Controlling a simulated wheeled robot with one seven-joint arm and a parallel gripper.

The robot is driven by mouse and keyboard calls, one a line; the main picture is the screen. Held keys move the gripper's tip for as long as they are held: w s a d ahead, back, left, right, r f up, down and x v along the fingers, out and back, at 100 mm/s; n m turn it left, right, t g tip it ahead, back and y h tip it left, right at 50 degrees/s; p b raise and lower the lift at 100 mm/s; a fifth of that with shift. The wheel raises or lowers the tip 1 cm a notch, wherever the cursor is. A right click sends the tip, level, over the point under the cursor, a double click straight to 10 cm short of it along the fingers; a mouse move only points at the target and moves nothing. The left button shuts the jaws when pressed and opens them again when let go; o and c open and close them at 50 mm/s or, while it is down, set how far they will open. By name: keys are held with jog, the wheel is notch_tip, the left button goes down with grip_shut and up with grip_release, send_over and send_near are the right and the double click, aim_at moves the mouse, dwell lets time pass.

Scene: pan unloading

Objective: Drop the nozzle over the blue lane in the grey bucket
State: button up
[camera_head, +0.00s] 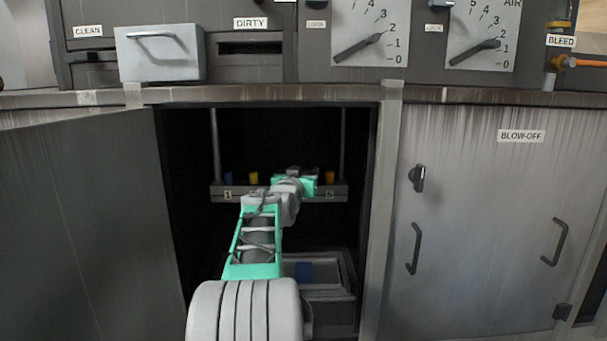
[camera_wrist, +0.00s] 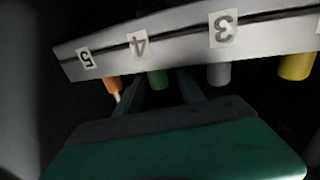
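A grey rack (camera_head: 288,195) hangs inside the open cabinet, numbered 1 at its left and 5 at its right. It shows upside down in the wrist view (camera_wrist: 185,42), with labels 5, 4 and 3. Nozzles sit in it: blue (camera_head: 228,178), yellow (camera_head: 253,178), orange (camera_head: 330,177), and, in the wrist view, grey (camera_wrist: 219,73) at 3 and green (camera_wrist: 157,80) at 4. My gripper (camera_wrist: 160,88) is at slot 4, its dark fingers apart on either side of the green nozzle, seemingly not touching it. The grey bucket (camera_head: 335,293) stands low in the cabinet, with a blue lane (camera_head: 304,272) visible; my arm hides its left part.
The cabinet door (camera_head: 80,215) stands open at the left. The frame post (camera_head: 384,200) bounds the opening at the right, beside the closed BLOW-OFF door (camera_head: 480,220). A drawer (camera_head: 160,52) juts out above the opening. The cabinet interior is dark.

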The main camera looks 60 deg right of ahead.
grip_shut()
dwell(0.3)
dwell(0.5)
